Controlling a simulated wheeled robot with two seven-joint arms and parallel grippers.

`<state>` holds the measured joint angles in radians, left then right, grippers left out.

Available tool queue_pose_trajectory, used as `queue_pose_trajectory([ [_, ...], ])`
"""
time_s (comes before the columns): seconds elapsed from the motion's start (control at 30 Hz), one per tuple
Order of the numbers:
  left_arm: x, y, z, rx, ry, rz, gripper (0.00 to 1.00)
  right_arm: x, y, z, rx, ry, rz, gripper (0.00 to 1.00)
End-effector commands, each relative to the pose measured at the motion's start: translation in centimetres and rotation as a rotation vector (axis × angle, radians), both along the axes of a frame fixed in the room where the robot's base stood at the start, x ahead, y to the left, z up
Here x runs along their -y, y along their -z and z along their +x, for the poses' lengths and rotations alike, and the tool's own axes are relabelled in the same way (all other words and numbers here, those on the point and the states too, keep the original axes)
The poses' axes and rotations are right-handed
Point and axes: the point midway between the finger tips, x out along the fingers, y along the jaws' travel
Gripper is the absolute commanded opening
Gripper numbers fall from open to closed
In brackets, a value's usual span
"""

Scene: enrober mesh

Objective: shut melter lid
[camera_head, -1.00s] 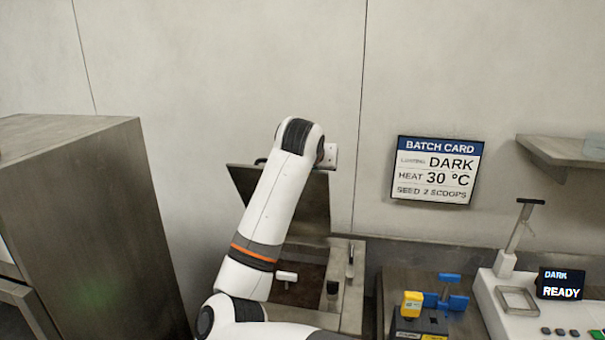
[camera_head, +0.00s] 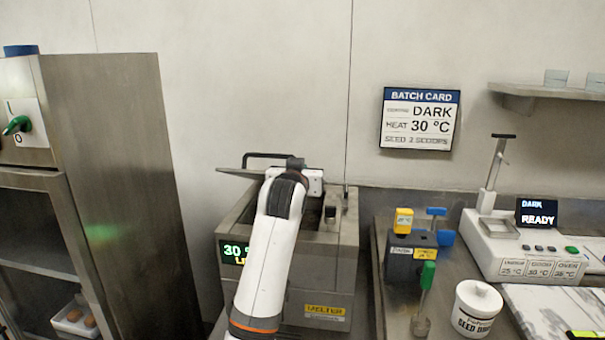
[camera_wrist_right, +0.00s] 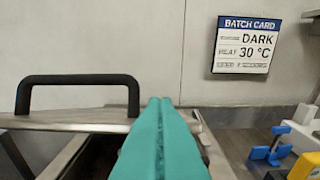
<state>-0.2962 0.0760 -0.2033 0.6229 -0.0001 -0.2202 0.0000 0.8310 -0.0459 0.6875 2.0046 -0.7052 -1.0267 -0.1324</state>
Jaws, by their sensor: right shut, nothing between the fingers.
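The melter (camera_head: 325,262) is a steel box with a lit front display. Its lid (camera_head: 238,171) shows nearly edge-on above the rim, partly lowered, its black handle (camera_head: 268,155) on top. The dark opening still shows below and to the right. In the right wrist view the lid (camera_wrist_right: 60,122) and handle (camera_wrist_right: 78,80) are at left. My right gripper's teal fingers (camera_wrist_right: 163,102) are shut and empty, just right of the handle and close to the lid; contact is unclear. In the head view my right arm hides the fingers and part of the lid. My left gripper is out of view.
A steel cabinet (camera_head: 125,190) stands at left. Right of the melter are a dark block with coloured tools (camera_head: 410,265), a seed pot (camera_head: 476,308) and a white console (camera_head: 530,250). A batch card (camera_head: 420,118) and shelf (camera_head: 550,92) are on the wall.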

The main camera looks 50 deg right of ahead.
Motion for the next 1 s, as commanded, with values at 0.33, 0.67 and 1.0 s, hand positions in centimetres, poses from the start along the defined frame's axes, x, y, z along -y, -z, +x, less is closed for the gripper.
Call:
queue_pose_trajectory([
  [0.33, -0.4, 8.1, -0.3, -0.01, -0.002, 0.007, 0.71, -2.2, 7.0, -1.2, 0.085, 0.0, -0.161, 0.0],
  [0.67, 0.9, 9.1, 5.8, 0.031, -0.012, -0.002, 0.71, -3.1, 10.3, -1.6, 0.135, 0.0, -0.259, 0.0],
  [1.0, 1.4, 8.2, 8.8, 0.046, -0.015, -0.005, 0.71, -3.4, 11.4, -1.8, 0.159, -0.001, -0.302, 0.0],
])
